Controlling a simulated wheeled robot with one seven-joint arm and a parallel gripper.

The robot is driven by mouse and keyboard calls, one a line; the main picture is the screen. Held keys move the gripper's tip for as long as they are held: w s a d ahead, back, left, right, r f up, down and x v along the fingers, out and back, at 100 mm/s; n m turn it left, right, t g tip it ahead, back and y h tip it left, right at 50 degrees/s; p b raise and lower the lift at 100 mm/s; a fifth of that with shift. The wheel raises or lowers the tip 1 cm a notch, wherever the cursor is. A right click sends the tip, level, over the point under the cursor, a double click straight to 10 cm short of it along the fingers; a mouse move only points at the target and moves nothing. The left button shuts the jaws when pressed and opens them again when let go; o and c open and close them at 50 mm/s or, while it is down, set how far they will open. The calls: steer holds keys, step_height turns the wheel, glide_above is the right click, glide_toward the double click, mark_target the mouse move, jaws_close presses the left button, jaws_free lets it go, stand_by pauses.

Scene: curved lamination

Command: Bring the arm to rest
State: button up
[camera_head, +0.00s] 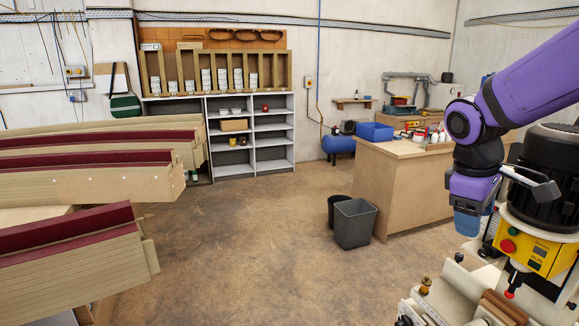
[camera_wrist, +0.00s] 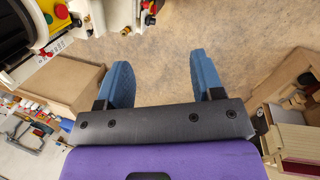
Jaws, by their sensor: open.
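My purple arm reaches in from the upper right of the head view. My gripper (camera_head: 468,222) hangs at its end, pointing down, beside the machine with the yellow control box. In the wrist view, my gripper (camera_wrist: 165,85) shows two blue fingers set wide apart. Nothing is between them, and bare floor shows beyond. The gripper touches nothing that I can see.
The machine (camera_head: 535,255) with a black motor stands at the right, close to my arm. A wooden workbench (camera_head: 405,190), grey bin (camera_head: 354,223) and black bin stand behind. Laminated curved panels (camera_head: 90,185) fill the left. The middle floor (camera_head: 250,250) is clear.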

steer(key=s+a+r+m+t+y, duration=0.1)
steer(key=s+r+m+t, duration=0.1)
steer(key=s, duration=0.5)
steer(key=s+a+r+m+t+y, duration=0.1)
steer(key=s+r+m, duration=0.3)
steer(key=s, duration=0.4)
steer(key=shift+a+m+t+y, duration=0.25)
steer(key=shift+m+t+y, duration=0.25)
steer(key=shift+m+t, duration=0.35)
